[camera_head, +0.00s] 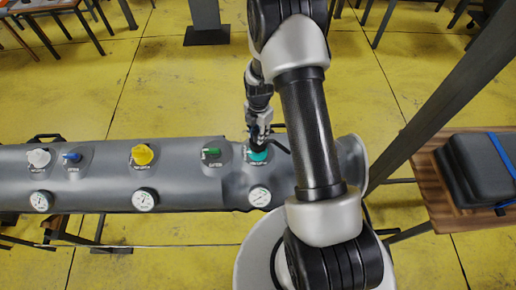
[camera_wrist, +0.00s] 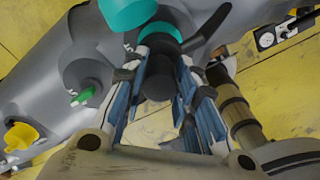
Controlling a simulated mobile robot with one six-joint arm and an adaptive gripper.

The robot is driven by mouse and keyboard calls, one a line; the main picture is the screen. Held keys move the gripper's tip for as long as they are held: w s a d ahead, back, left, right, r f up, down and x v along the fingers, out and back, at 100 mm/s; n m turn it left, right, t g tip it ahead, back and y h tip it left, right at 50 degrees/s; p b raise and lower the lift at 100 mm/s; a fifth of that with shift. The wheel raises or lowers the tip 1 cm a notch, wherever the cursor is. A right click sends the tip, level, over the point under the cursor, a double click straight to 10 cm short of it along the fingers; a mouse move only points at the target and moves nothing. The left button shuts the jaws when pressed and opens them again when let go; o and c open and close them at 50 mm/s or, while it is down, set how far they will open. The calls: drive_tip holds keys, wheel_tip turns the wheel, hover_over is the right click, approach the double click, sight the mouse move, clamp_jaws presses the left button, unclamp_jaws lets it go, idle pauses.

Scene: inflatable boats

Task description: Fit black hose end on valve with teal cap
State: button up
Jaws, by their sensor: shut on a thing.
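The valve with the teal cap (camera_head: 258,156) is on the right part of the grey inflatable tube (camera_head: 108,162). In the wrist view the teal cap (camera_wrist: 126,12) stands at the top, beside a teal ring (camera_wrist: 174,14) on the valve. The black hose end (camera_wrist: 158,82) is between the fingers of my gripper (camera_wrist: 164,60), which is shut on it. The hose end is right at the teal ring; I cannot tell whether it is seated. In the head view my gripper (camera_head: 259,138) is directly above the teal valve and hides most of the hose end.
Valves with a green cap (camera_head: 211,152), a yellow cap (camera_head: 142,154), a blue cap (camera_head: 72,156) and a white cap (camera_head: 39,157) stand along the tube to the left. A gauge (camera_head: 259,196) is in front of the teal valve. A wooden table (camera_head: 446,189) with a dark case is at right.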

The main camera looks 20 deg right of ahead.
drive_tip(key=shift+f, duration=0.1)
idle(0.3)
drive_tip(key=shift+f+b, duration=1.15)
drive_tip(key=shift+f, duration=0.05)
drive_tip(key=shift+f, duration=0.1)
drive_tip(key=shift+f+b, duration=0.35)
drive_tip(key=shift+b, duration=0.2)
drive_tip(key=shift+f+b, duration=0.7)
drive_tip(key=shift+f, duration=0.1)
idle(0.6)
drive_tip(key=m+b, duration=0.1)
drive_tip(key=m, duration=0.3)
